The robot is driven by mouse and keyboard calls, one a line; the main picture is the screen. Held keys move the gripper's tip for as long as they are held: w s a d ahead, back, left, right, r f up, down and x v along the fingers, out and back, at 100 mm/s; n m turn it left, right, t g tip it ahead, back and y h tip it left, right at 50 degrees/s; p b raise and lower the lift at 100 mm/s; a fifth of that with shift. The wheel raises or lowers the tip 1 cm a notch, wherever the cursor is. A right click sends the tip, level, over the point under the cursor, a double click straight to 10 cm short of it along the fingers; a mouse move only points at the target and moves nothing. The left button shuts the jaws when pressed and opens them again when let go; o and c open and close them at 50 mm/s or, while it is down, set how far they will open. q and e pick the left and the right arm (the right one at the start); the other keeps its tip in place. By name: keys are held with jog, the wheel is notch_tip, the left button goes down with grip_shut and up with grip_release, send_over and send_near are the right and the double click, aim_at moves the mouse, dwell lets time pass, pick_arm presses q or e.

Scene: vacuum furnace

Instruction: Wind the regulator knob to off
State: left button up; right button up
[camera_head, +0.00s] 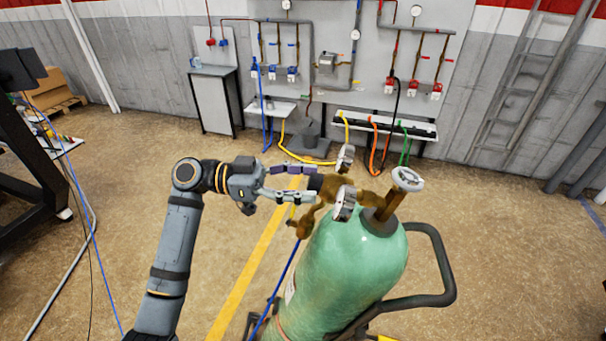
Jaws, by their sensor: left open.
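A green gas cylinder (350,262) stands at the lower middle. A brass regulator (365,196) with two round gauges, one (345,158) behind and one (344,203) in front, is fitted to its neck. The regulator knob (316,182) appears as a dark stub on the regulator's left side. My left gripper (312,184) is open, its fingers pointing right, with the fingertips at the knob, one behind it and one in front. I cannot tell if they touch it. A pale handwheel (407,179) tops the cylinder valve. My right gripper is not in view.
The cylinder sits on a cart with a dark tubular handle (446,270) to its right. A wall panel (330,50) with pipes, valves and gauges stands behind. A grey cabinet (214,100) is at the back left. Hoses run on the floor; floor at right is clear.

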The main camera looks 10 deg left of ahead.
pick_arm(q)
jog(key=shift+d, duration=0.15)
jog(key=shift+c, duration=0.9)
jog(key=c, duration=1)
jog(key=shift+f+n+b, duration=0.15)
jog(key=shift+n+b, duration=0.2)
jog(key=shift+n, duration=0.05)
jog(key=shift+n+t, duration=0.3)
jog(key=shift+n, duration=0.1)
jog(key=o, duration=1.2)
jog(key=a, duration=0.8)
jog(key=s+a, duration=0.1)
jog(key=a, duration=0.3)
jog(key=shift+r, duration=0.2)
